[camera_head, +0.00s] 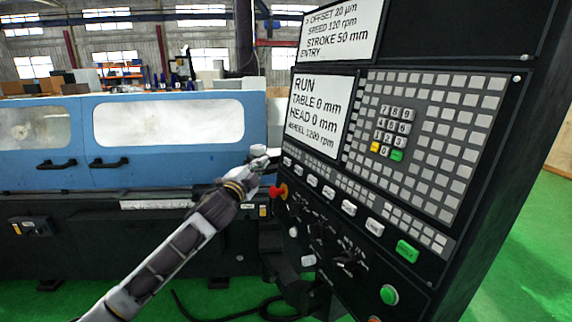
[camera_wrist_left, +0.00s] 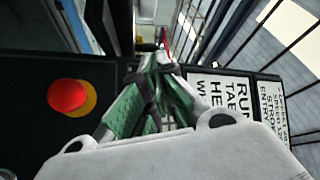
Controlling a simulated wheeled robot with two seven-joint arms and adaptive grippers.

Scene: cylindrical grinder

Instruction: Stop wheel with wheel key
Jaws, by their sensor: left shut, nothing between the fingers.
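The control panel (camera_head: 455,70) stands at the right, tilted in the head view. Its screen (camera_head: 318,112) reads RUN, TABLE 0 mm, HEAD 0 mm and wheel 1200 rpm. A slanting row of white keys lies below the screen, including one labelled key (camera_head: 374,226); the labels are too small to tell surely which is the wheel key. My left gripper (camera_head: 272,154) is at the panel's left edge, beside the screen's lower left corner. In the left wrist view its green fingers (camera_wrist_left: 160,62) are shut and empty, with the screen (camera_wrist_left: 222,100) to their right. My right gripper is out of view.
A red emergency button on a yellow collar (camera_head: 279,191) is just below my left gripper; it also shows in the left wrist view (camera_wrist_left: 68,96). A green key (camera_head: 407,251) ends the white row. Knobs sit on the lower panel. The blue grinder cover (camera_head: 260,112) is behind.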

